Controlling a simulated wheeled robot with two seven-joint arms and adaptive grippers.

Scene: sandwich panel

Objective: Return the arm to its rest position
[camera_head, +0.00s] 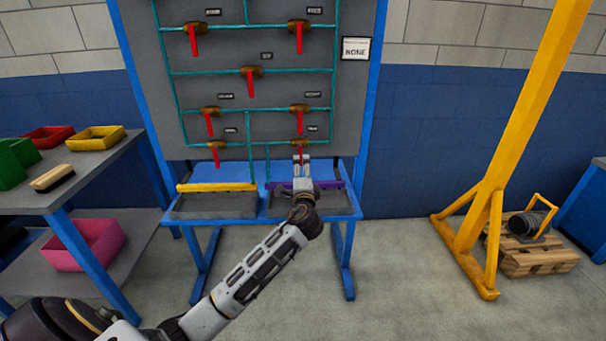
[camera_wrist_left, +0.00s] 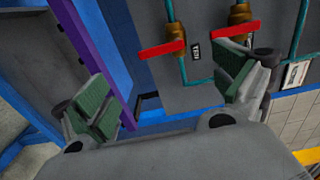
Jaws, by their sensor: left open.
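My left arm reaches from the lower left of the head view up to the grey valve panel (camera_head: 260,100). My left gripper (camera_head: 301,163) is at the panel's lower right, above the purple-edged tray (camera_head: 278,206). It is just below a red-handled valve (camera_head: 300,143), and I cannot tell whether it touches it. In the left wrist view, the green-padded fingers (camera_wrist_left: 165,100) are wide apart, with nothing held between them. Two red handles show beyond: one between the fingers (camera_wrist_left: 162,49), one near the right finger (camera_wrist_left: 236,28). My right gripper is not in view.
A side table (camera_head: 95,160) at the left holds red, yellow and green bins and a brush (camera_head: 53,178). A pink bin (camera_head: 88,244) is on its lower shelf. A yellow post (camera_head: 500,150) and a wooden pallet (camera_head: 535,258) stand at the right. The floor between is clear.

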